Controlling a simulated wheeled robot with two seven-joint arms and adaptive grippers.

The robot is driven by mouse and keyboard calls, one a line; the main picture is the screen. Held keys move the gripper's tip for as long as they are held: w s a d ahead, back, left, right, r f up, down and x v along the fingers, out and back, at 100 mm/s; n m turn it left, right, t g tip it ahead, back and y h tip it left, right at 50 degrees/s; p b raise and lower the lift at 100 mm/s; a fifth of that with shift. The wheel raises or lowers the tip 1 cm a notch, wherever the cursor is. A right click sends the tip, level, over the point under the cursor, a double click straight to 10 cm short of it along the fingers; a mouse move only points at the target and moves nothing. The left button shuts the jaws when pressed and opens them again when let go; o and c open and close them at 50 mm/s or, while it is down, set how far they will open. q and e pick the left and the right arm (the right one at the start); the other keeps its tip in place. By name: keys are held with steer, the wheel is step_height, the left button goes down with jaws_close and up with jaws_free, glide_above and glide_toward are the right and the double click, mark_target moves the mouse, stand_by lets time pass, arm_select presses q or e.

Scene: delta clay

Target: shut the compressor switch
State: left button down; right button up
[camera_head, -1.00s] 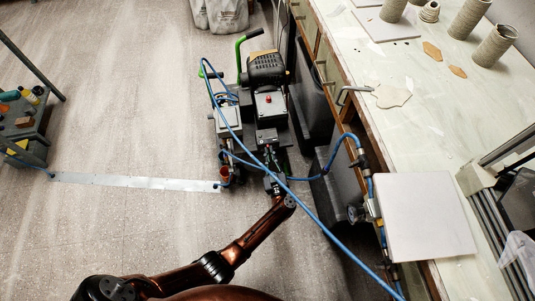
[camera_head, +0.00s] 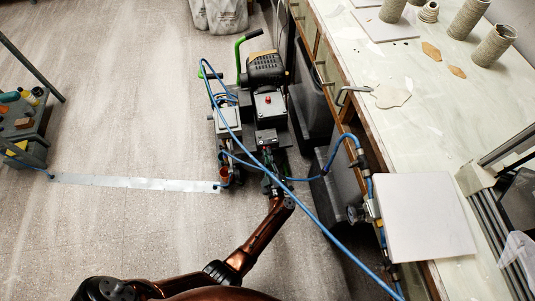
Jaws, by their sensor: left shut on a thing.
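The compressor (camera_head: 246,117) stands on the floor against the workbench, with green handles, a black motor and grey boxes. A grey box on it carries a red button (camera_head: 268,99). My left arm reaches up from the bottom, and my left gripper (camera_head: 269,150) is at the compressor's near end, just below the red-button box. The gripper is shut on a small part there; the fingertips are small and dark, and the part itself is mostly hidden. I cannot make out the switch's position. My right gripper is not in view.
A blue hose (camera_head: 322,225) runs across the compressor and over my left wrist area toward the bench. The workbench (camera_head: 440,130) holds clay cylinders and a white board (camera_head: 422,218). A metal strip (camera_head: 130,182) crosses the floor.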

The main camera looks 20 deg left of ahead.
arm_select(q)
steer(key=shift+s+a+f, duration=0.1)
steer(key=shift+a, duration=0.1)
steer(key=c, duration=2.3)
jaws_free()
steer(key=shift+o, duration=1.1)
steer(key=shift+d, duration=0.1)
steer(key=shift+d, duration=0.1)
